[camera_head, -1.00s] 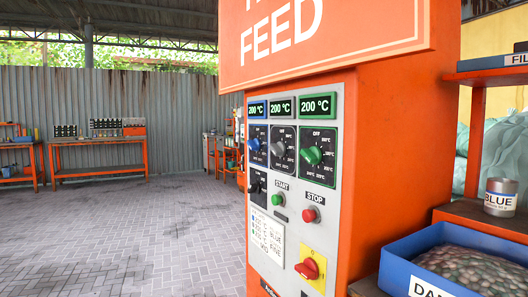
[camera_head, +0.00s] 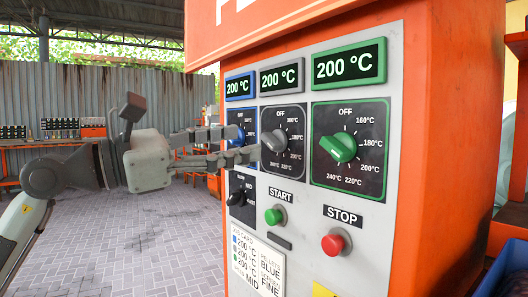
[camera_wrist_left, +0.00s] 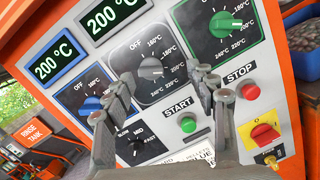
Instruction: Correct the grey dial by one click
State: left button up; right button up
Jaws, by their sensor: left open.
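The grey dial (camera_head: 273,141) sits on a dark square plate between the blue dial (camera_head: 236,135) and the green dial (camera_head: 338,147). The grey display (camera_head: 282,76) above it reads 200 °C. My left gripper (camera_head: 247,143) is open and comes in from the left, its fingertips just in front of the panel near the grey dial. In the left wrist view the grey dial (camera_wrist_left: 150,69) shows beyond and between the two spread fingers. I cannot tell whether they touch it. Its exact pointer setting is hard to read. My right gripper is not in view.
Below are a black selector (camera_head: 239,197), the green START button (camera_head: 274,215), the red STOP button (camera_head: 336,242) and a job card (camera_head: 257,262). A red switch on yellow (camera_wrist_left: 264,133) shows in the wrist view. Open paved floor (camera_head: 150,240) lies left of the orange cabinet.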

aim_at(267, 141)
pick_arm(q)
jog(key=w+d+y, duration=0.1)
jog(key=w+d, duration=0.1)
jog(key=w+d+t+y+p, duration=0.1)
jog(key=w, duration=0.1)
jog(key=shift+w+d+r+m, duration=0.1)
jog(key=shift+w+d+m, duration=0.15)
jog(key=shift+d+m, duration=0.15)
jog(key=shift+x, duration=0.8)
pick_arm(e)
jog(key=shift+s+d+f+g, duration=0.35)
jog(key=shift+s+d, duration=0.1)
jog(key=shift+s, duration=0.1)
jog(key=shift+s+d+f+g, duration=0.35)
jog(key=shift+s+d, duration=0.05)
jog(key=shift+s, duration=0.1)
pick_arm(q)
jog(key=shift+c, duration=0.6)
jog(key=c, duration=1)
jog(key=shift+c, duration=0.2)
